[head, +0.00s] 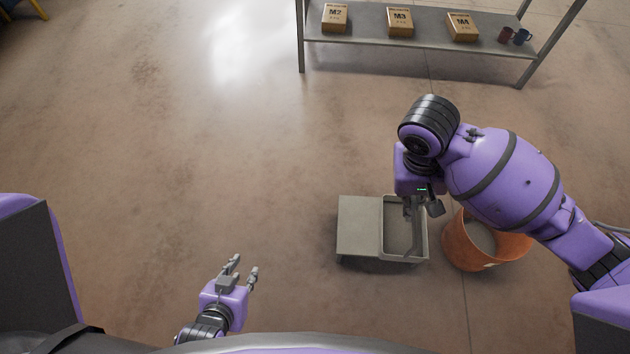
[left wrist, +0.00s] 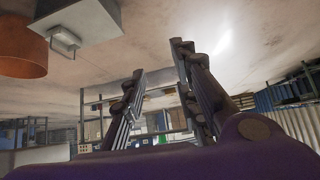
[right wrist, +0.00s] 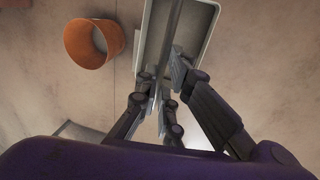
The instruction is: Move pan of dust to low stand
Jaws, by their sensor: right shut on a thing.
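The pan (head: 394,248) is a grey, shallow rectangular tray. In the head view it overlaps the right half of the low stand (head: 358,228), a flat grey-topped piece on the floor. I cannot tell whether it rests on the stand or hangs just above. My right gripper (head: 410,206) is shut on the pan's thin handle, with the pan (right wrist: 203,22) beyond the fingers in the right wrist view. Dust is not distinct inside. My left gripper (head: 244,266) is open and empty, left of the stand; its spread fingers (left wrist: 160,58) show in the left wrist view.
An orange bin (head: 462,250) stands on the floor just right of the pan, under my right forearm. The floor at left and centre is clear.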

